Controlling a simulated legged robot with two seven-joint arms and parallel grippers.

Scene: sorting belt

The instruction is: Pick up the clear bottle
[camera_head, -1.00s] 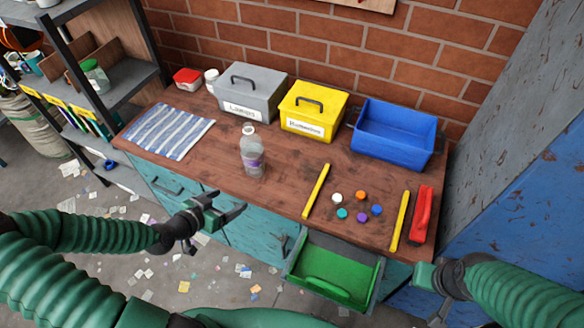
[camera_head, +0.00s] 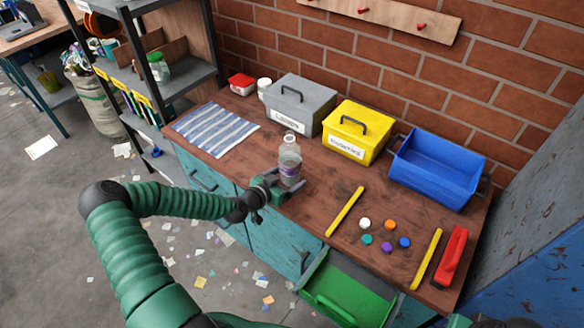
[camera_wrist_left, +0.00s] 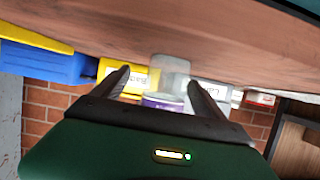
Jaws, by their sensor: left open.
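In the left wrist view, which looks upside down, the bottle (camera_wrist_left: 168,84) shows between the two finger tips of the left gripper (camera_wrist_left: 160,86). Whether the fingers touch it cannot be told. My right gripper is not in view.
Behind the bottle stand a grey box (camera_head: 301,103) and a yellow box (camera_head: 357,131). A blue bin (camera_head: 436,168) is at the right. A striped cloth (camera_head: 215,129) lies left. Yellow bars, several coloured caps and a red-handled tool (camera_head: 451,257) lie right. An open green drawer (camera_head: 345,296) juts out in front.

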